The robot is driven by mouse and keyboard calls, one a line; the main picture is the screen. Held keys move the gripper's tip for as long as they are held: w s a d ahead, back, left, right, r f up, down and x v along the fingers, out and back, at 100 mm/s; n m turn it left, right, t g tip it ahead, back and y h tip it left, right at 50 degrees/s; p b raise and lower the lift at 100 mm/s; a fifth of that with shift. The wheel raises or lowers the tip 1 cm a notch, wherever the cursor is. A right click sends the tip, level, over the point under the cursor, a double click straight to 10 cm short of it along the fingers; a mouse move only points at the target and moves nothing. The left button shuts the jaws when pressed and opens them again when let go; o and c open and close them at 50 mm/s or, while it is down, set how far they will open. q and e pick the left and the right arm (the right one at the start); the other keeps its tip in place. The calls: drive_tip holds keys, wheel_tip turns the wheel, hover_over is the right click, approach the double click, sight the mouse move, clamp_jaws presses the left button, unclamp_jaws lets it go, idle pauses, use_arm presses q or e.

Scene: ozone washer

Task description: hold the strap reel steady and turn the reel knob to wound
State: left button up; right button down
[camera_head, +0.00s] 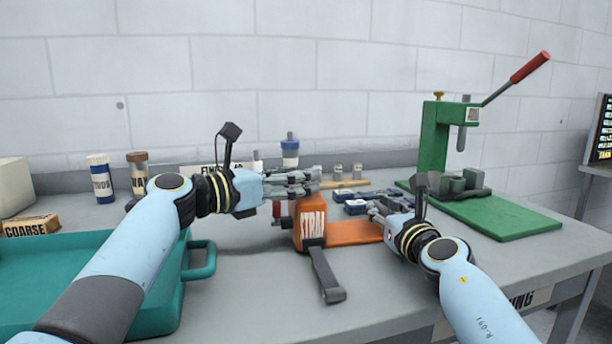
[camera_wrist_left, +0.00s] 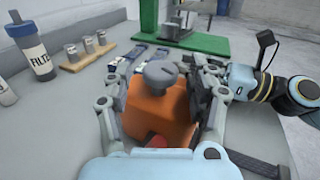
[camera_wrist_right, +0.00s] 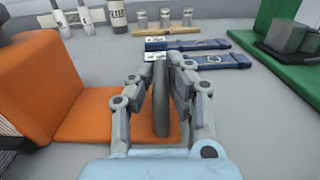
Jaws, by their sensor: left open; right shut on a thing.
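The strap reel is an orange block (camera_head: 311,217) with a white "STRA" label, partly covered, on a flat orange base (camera_head: 350,232). A dark strap (camera_head: 328,275) runs from its front. The grey reel knob (camera_wrist_left: 158,76) sits on top of the orange block. My left gripper (camera_head: 305,180) is open above the reel, its fingers on either side of the knob and apart from it in the left wrist view (camera_wrist_left: 160,85). My right gripper (camera_wrist_right: 162,85) is shut on a thin upright grey grip (camera_wrist_right: 161,100) at the base's end. Fingers hide the knob in the head view.
A teal tray (camera_head: 90,265) lies at left, beside a COARSE box (camera_head: 32,226). Blue strap pieces (camera_head: 350,200) and small jars on a wooden strip (camera_head: 345,184) lie behind the reel. A green press (camera_head: 436,140) with a red-handled lever stands at right.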

use_arm(q)
drive_tip(key=shift+x, duration=1.2)
clamp_jaws()
